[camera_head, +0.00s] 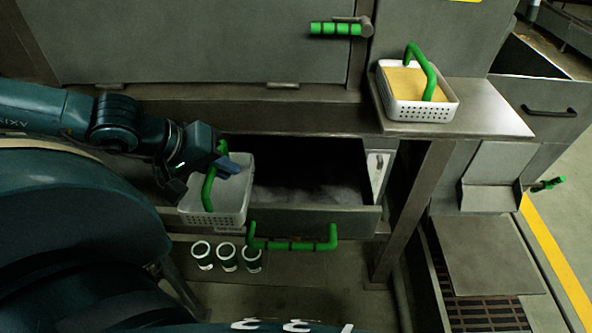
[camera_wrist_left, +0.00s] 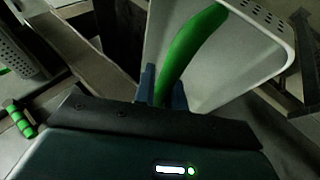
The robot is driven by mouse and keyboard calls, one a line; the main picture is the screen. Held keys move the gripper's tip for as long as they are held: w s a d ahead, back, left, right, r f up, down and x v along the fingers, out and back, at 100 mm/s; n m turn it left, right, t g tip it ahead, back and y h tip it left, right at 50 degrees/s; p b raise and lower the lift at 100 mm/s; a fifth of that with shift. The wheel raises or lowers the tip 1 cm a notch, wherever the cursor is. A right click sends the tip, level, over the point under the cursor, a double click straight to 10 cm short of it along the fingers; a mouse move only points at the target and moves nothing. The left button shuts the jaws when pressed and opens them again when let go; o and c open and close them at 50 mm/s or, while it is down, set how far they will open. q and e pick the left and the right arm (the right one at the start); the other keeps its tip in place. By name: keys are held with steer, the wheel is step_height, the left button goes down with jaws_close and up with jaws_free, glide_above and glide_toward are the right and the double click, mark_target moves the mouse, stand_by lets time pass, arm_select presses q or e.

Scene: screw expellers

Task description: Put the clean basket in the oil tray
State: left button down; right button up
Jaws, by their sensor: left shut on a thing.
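The white clean basket (camera_head: 212,218) looks empty and has a green handle (camera_head: 208,188). My left gripper (camera_head: 222,168) is shut on this handle, and the basket hangs tilted at the left end of the open drawer, which looks like the oil tray (camera_head: 318,221). The basket overlaps the drawer's front edge in the picture; I cannot tell how high it is above it. In the left wrist view, the fingers (camera_wrist_left: 163,88) grip the green handle, with the basket's white inside (camera_wrist_left: 225,68) behind it. My right gripper is not in view.
A second white basket (camera_head: 418,110) with yellow contents stands on the metal shelf (camera_head: 487,118) at right. The drawer has a green handle (camera_head: 292,246). Several white-rimmed cylinders (camera_head: 227,257) sit below. A table leg (camera_head: 415,212) stands right of the drawer.

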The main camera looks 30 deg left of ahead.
arm_select(q)
steer(key=shift+a+r, duration=0.25)
steer(key=shift+a, duration=0.4)
steer(key=shift+w+a+r, duration=0.1)
steer(key=shift+w+b, duration=0.25)
steer(key=shift+b, duration=0.05)
steer(key=w+d+p, duration=0.1)
steer(key=w+d, duration=0.2)
steer(key=w, duration=0.5)
steer(key=w+d+p, duration=0.1)
steer(key=w+d, duration=0.2)
steer(key=w, duration=0.5)
glide_above(299, 186)
step_height(299, 186, down, 7)
steer(key=shift+f, duration=2.4)
steer(key=c, duration=1.9)
jaws_free()
steer(key=shift+f, duration=0.1)
steer(key=o, duration=0.4)
